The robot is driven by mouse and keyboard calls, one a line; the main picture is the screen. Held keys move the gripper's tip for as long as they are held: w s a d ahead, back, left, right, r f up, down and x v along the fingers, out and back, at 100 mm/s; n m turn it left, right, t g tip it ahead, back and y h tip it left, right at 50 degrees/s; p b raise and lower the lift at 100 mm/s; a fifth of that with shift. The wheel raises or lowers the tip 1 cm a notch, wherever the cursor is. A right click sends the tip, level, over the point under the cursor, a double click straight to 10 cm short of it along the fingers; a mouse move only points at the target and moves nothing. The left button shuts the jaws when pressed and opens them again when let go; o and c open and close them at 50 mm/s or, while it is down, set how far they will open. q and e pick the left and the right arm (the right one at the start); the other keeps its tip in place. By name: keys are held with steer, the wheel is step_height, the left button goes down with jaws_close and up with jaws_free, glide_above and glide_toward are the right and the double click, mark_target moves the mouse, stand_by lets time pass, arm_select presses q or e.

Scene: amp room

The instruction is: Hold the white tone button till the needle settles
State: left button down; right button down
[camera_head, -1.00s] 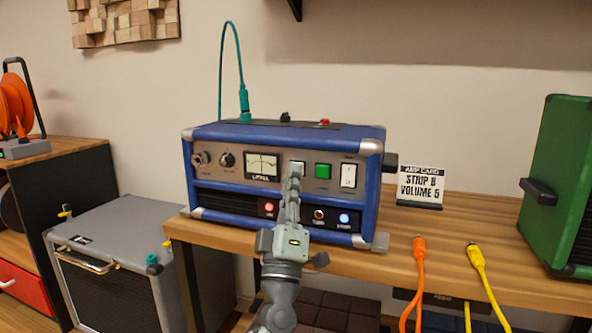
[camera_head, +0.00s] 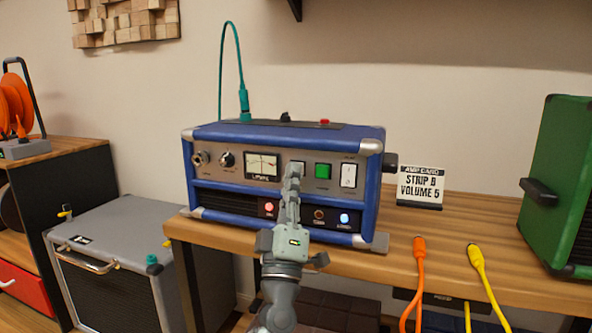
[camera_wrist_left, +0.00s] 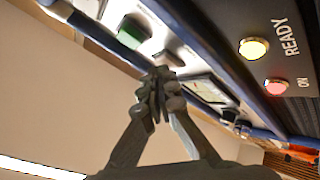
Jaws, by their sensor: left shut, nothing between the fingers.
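The blue amplifier's front panel carries the white tone button (camera_head: 300,166), mostly hidden behind my fingers in the head view. My left gripper (camera_head: 293,170) is shut and empty, its fingertips at the button; I cannot tell how far the button is pressed. In the left wrist view, the closed fingertips (camera_wrist_left: 160,84) meet close to the panel, between the green button (camera_wrist_left: 131,32) and the meter (camera_wrist_left: 208,89). The needle meter (camera_head: 262,166) is left of the fingers in the head view, its face lit; the exact needle reading is too small to tell. My right gripper is out of view.
A green button (camera_head: 322,171) and white rocker switch (camera_head: 348,175) sit to the right of the fingers. Lamps line the lower panel, including a red one (camera_head: 269,208) and a blue one (camera_head: 344,218). A card (camera_head: 420,187) and orange (camera_head: 419,250) and yellow cables are farther right.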

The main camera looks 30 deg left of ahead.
arm_select(q)
steer(key=shift+s+d, duration=0.25)
steer(key=shift+s, duration=0.65)
steer(key=s, duration=0.2)
steer(key=s+d+p, duration=0.1)
steer(key=s, duration=0.1)
steer(key=shift+s+d, duration=0.1)
steer(key=shift+s, duration=0.3)
steer(key=shift+s+f, duration=0.1)
